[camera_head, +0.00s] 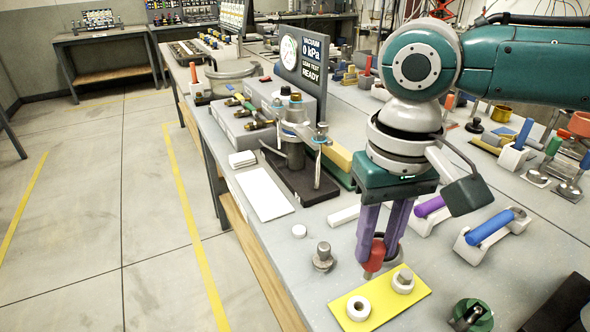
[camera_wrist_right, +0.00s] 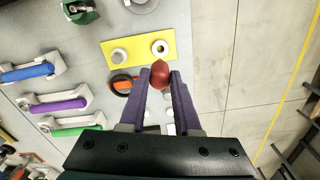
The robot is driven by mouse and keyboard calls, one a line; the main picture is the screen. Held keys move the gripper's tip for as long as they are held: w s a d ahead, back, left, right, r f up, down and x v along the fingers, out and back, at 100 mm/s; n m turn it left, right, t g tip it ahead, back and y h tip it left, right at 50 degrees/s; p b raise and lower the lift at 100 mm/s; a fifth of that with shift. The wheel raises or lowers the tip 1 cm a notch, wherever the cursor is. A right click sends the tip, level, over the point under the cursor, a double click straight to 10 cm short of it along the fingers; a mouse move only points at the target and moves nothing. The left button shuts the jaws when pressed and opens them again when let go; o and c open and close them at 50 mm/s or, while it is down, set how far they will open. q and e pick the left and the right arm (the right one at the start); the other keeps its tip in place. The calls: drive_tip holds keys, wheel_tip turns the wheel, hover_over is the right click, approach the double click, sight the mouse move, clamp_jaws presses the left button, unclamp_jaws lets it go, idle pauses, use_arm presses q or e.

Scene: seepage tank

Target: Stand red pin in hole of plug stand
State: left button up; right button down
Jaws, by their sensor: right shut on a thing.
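My right gripper (camera_head: 375,248) is shut on the red pin (camera_head: 373,262), which hangs from the purple fingertips with its lower end pointing down. The pin appears just above the back edge of the yellow plug stand (camera_head: 380,298). The stand has two white round sockets. The near-left one (camera_head: 358,308) shows an open dark hole; the right one (camera_head: 403,280) has a grey plug in it. In the right wrist view, the red pin (camera_wrist_right: 160,74) is between the fingertips, beside the yellow stand (camera_wrist_right: 140,50). My left gripper is not in view.
A grey metal knob (camera_head: 323,257) and white discs stand left of the stand. Blue (camera_head: 490,228) and purple (camera_head: 429,206) handles lie to the right. A green round fitting (camera_head: 470,315) is near the front. A dark-based fixture (camera_head: 300,175) stands behind.

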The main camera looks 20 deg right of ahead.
sight(369, 273)
drive_tip(key=shift+r+p, duration=0.15)
drive_tip(key=shift+p, duration=0.2)
wheel_tip(369, 273, down, 6)
drive_tip(key=b, duration=0.3)
drive_tip(key=shift+r, duration=0.1)
idle(0.5)
drive_tip(key=shift+p, duration=0.4)
drive_tip(key=shift+p, duration=0.35)
drive_tip(key=shift+f, duration=0.5)
idle(0.4)
